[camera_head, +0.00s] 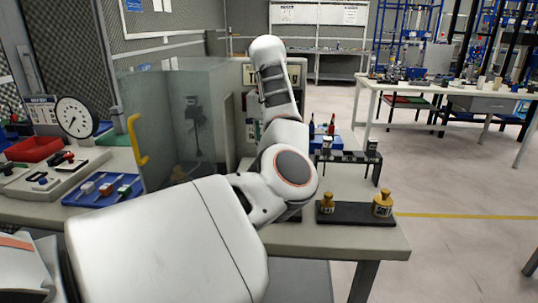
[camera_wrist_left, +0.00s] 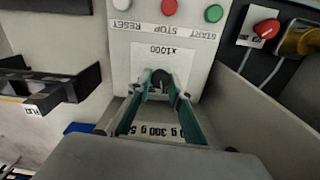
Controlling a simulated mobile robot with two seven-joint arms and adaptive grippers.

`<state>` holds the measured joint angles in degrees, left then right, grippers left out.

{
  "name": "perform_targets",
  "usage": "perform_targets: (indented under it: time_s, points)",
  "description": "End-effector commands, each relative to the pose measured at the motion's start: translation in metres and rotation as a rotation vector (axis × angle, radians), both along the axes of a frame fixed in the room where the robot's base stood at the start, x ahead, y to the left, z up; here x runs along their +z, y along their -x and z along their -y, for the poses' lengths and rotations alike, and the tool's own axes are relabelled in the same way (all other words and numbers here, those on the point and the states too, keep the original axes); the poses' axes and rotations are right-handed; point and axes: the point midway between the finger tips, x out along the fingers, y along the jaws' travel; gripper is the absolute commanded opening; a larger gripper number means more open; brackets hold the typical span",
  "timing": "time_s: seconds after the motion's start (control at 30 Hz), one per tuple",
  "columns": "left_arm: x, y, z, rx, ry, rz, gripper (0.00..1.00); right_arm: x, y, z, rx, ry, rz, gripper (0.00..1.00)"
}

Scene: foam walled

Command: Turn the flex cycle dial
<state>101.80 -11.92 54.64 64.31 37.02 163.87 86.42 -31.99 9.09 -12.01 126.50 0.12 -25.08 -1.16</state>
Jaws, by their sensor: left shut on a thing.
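The grey control panel (camera_wrist_left: 205,55) fills the upper middle of the left wrist view, seen upside down. It has a label "x1000" and, beyond that, RESET, STOP and START. My left gripper (camera_wrist_left: 161,82) has its two teal fingers on either side of a small dark dial knob (camera_wrist_left: 160,82) below the "x1000" label and is shut on it. The fingers hide much of the knob and part of the lower label. In the head view, my left arm covers most of the panel (camera_head: 252,74), and the gripper is hidden. My right gripper is in neither view.
A white button (camera_wrist_left: 122,5), a red button (camera_wrist_left: 169,7) and a green button (camera_wrist_left: 214,13) sit close beyond the fingers. A clear screen (camera_head: 165,125) stands left of my arm. Brass weights (camera_head: 383,204) stand on a black base (camera_head: 352,215) to the right.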

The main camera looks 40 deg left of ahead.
Motion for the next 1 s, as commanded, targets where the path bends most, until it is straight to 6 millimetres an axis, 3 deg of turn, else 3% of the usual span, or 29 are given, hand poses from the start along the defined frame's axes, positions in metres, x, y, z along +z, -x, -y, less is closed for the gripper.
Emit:
perform_targets:
  time_s: [0.7,0.73,0.77,1.0]
  points:
    - [-0.0012,0.0004,0.0,0.07,0.0,-0.002,0.0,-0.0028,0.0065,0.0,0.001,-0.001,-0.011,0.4]
    - [-0.0012,0.0004,0.0,0.07,0.0,-0.002,0.28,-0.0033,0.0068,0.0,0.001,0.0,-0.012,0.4]
    - [-0.0012,0.0003,-0.0001,0.07,0.0,-0.002,0.35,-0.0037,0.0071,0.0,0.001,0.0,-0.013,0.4]
    - [-0.0006,0.0001,0.0,0.069,0.0,-0.001,0.37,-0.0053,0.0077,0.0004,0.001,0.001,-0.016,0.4]
